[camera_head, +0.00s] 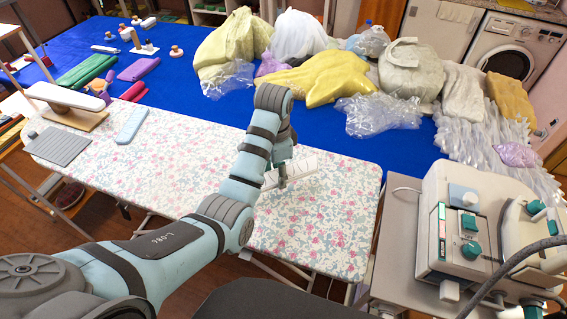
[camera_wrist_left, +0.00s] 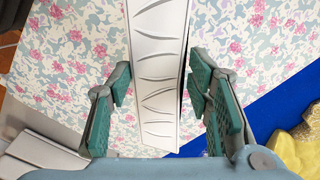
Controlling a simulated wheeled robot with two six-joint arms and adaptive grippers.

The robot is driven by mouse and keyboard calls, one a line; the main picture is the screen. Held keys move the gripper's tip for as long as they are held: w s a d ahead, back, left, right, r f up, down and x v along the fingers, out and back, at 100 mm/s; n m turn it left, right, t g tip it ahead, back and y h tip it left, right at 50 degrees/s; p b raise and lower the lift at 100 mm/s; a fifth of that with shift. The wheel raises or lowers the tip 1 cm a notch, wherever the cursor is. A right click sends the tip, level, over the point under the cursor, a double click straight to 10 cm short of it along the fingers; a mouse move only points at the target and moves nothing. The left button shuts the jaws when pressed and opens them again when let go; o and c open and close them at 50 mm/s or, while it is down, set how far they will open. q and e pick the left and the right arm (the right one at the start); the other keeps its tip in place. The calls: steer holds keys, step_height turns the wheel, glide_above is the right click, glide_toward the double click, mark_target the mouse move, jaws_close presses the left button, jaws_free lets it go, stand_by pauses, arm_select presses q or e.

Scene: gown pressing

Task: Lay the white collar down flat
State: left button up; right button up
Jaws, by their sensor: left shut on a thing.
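The white collar (camera_head: 303,166) is a long stiff strip with curved fold lines on its face. It is at the right part of the flowered ironing board (camera_head: 180,180) in the head view, and I cannot tell whether it touches the cover. My left gripper (camera_head: 281,174) is shut on the collar. In the left wrist view the collar (camera_wrist_left: 158,50) runs lengthwise between the green finger pads of the gripper (camera_wrist_left: 160,88), with its near end between them. My right gripper is not in view.
A small sleeve board (camera_head: 66,97), a grey ribbed pad (camera_head: 58,146) and a pale blue bar (camera_head: 132,124) are at the board's left end. Yellow and white bundles (camera_head: 325,78) lie on the blue table behind. A grey machine (camera_head: 480,225) stands right. The board's middle is clear.

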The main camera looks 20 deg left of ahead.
arm_select(q)
steer(key=shift+s+d+r, duration=0.45)
steer(key=shift+s+r, duration=0.1)
steer(key=shift+r, duration=0.05)
steer(key=shift+w+a+f, duration=0.1)
steer(key=shift+w+f, duration=0.2)
steer(key=shift+w, duration=0.3)
steer(key=shift+w+a+f, duration=0.1)
steer(key=shift+w+f, duration=0.2)
steer(key=shift+w, duration=0.25)
steer(key=shift+w+p, duration=0.6)
steer(key=shift+p, duration=0.25)
steer(key=f, duration=0.2)
steer(key=s+f+b, duration=0.1)
steer(key=f, duration=0.2)
steer(key=shift+s+f+b, duration=0.25)
steer(key=shift+f+b, duration=0.15)
steer(key=shift+w+f, duration=0.2)
steer(key=shift+f, duration=0.05)
steer(key=shift+w+f, duration=0.1)
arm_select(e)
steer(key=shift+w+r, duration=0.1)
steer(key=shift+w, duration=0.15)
